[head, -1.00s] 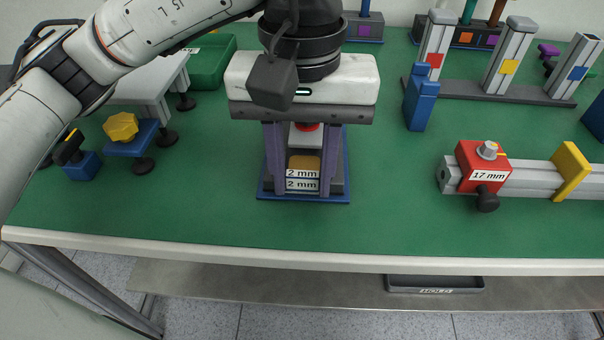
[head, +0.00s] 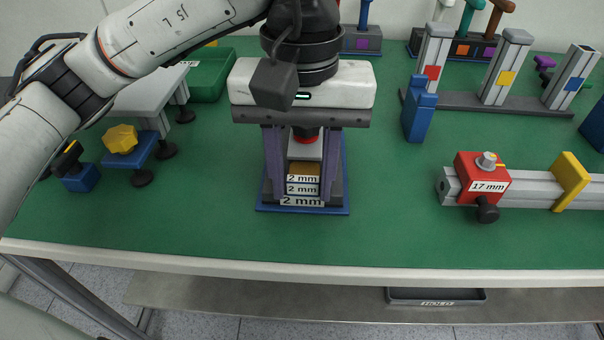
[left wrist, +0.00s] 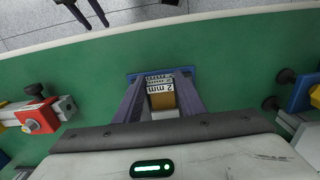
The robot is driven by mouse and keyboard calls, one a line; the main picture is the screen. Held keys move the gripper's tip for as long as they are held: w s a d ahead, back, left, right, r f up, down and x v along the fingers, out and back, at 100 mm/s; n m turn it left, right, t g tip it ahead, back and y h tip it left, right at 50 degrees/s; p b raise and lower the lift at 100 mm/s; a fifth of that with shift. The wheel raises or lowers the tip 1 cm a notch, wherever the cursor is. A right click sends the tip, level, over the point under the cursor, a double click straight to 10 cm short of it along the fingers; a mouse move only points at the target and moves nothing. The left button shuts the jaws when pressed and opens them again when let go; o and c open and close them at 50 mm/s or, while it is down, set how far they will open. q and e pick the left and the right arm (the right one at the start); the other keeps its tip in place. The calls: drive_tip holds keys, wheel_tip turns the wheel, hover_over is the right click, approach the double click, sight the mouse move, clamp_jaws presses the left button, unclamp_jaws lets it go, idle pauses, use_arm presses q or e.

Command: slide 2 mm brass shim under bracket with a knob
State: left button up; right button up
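My left gripper (head: 303,190) points down over a blue stand (head: 262,209), its two purple-grey fingers close on both sides of a brass shim (head: 305,168). White "2 mm" labels show between and below the fingers. The brass shim and a label also show in the left wrist view (left wrist: 162,101), between the fingertips. A grey-white part with a red top stands behind the fingers, partly hidden. A yellow knob (head: 121,138) sits on a blue bracket-like piece (head: 140,154) at the left. My right gripper is not in view.
A red block marked 17 mm (head: 480,176) sits on a rail at the right, with a yellow plate (head: 570,181). Several posts stand on a dark bar behind, near a blue block (head: 418,112). A white footed platform (head: 150,97) stands left. Green mat in front is clear.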

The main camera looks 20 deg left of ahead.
sight(303, 181)
use_arm(q)
drive_tip(key=shift+w+r, duration=0.1)
drive_tip(key=shift+r, duration=0.05)
wheel_tip(303, 181, up, 9)
drive_tip(key=p, duration=0.3)
drive_tip(key=shift+r, duration=0.5)
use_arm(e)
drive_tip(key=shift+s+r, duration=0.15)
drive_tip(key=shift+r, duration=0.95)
